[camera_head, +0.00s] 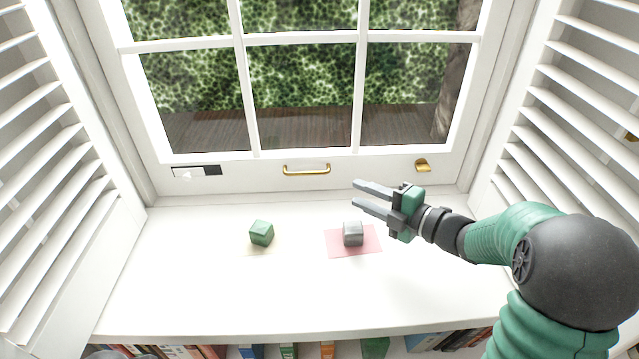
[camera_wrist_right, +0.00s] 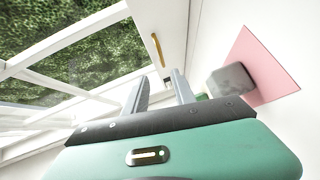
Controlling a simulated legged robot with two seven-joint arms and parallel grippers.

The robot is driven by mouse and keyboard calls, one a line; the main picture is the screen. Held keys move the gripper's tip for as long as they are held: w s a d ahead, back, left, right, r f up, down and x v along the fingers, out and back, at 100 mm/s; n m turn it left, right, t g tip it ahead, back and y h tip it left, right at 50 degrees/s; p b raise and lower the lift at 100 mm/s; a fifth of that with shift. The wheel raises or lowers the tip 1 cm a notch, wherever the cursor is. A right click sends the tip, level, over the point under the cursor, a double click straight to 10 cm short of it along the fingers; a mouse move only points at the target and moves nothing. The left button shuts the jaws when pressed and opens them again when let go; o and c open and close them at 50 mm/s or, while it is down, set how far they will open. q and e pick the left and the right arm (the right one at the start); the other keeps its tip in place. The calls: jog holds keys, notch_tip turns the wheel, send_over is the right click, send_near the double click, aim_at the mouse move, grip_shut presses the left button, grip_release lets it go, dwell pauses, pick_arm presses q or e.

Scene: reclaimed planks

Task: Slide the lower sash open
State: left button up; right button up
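The lower sash (camera_head: 240,180) is a white window frame with several panes, and its bottom rail stands just above the sill. A brass bar handle (camera_head: 306,169) sits at the middle of that rail; it also shows in the right wrist view (camera_wrist_right: 157,50). A brass fitting (camera_head: 423,165) sits on the rail at the right. My right gripper (camera_head: 355,193) is open and empty, right of the handle and apart from it, with its fingers pointing left. In the right wrist view my right gripper (camera_wrist_right: 160,85) shows its two fingers spread. My left gripper is not in view.
On the white sill (camera_head: 200,290) a green cube (camera_head: 262,233) stands at the left and a grey cube (camera_head: 353,233) on a pink sheet (camera_head: 371,240) below my right gripper. Louvred shutters flank the window at left (camera_head: 50,150) and right (camera_head: 560,120). Books line the front edge below.

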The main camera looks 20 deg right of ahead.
aim_at(313, 174)
jog(key=b+x, duration=0.3)
jog(key=x, duration=1.1)
jog(key=shift+d+f+b, duration=0.15)
jog(key=shift+d+b, duration=0.05)
jog(key=shift+b, duration=0.15)
jog(key=shift+w+a, duration=0.2)
jog(key=shift+w, duration=0.2)
jog(key=c, duration=0.7)
